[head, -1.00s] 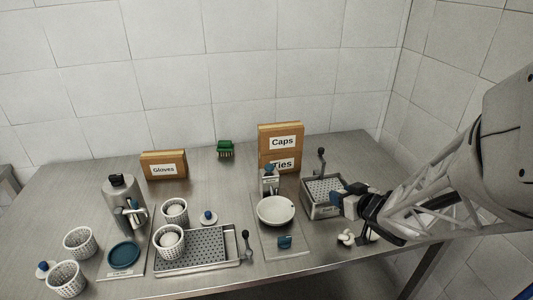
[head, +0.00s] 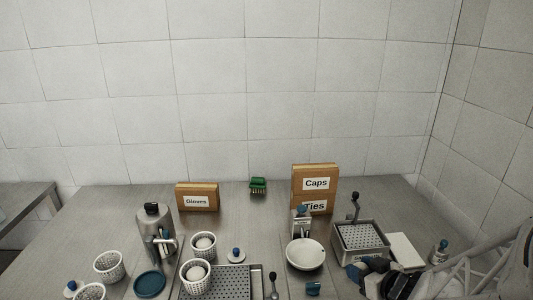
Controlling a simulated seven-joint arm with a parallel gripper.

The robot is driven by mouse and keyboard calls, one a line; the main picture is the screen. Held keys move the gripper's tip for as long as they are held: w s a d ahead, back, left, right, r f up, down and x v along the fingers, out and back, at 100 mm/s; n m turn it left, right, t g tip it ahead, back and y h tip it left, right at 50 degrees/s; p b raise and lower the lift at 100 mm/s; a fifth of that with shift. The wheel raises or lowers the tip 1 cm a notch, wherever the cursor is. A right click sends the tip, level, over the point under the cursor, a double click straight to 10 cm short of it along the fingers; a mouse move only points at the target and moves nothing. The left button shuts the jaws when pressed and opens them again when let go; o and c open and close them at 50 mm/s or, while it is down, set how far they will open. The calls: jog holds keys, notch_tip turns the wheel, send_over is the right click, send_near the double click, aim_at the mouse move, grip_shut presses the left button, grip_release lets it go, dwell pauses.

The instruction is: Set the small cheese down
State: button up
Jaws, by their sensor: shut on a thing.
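My gripper (head: 370,268) is at the lower right, just in front of the right-hand perforated tray. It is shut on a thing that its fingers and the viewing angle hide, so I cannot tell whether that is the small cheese. A round white cheese (head: 204,241) sits in the back white perforated basket (head: 204,252). Another round white cheese (head: 195,271) sits in the front basket (head: 196,284). Both baskets stand far to the left of my gripper. I cannot tell which cheese is the smaller.
The right-hand perforated tray (head: 361,253) has an upright black-knobbed lever. A white slab (head: 407,251) and small bottle (head: 439,253) stand right of it. A white bowl (head: 305,254) is to its left. Boxes (head: 314,184) stand behind. The back left table is clear.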

send_over(353, 297)
jog(key=shift+f, duration=2.2)
jog(key=shift+f, duration=2)
jog(key=shift+f, duration=0.2)
jog(key=o, duration=0.9)
jog(key=shift+v, duration=2.45)
jog(key=shift+c, duration=0.4)
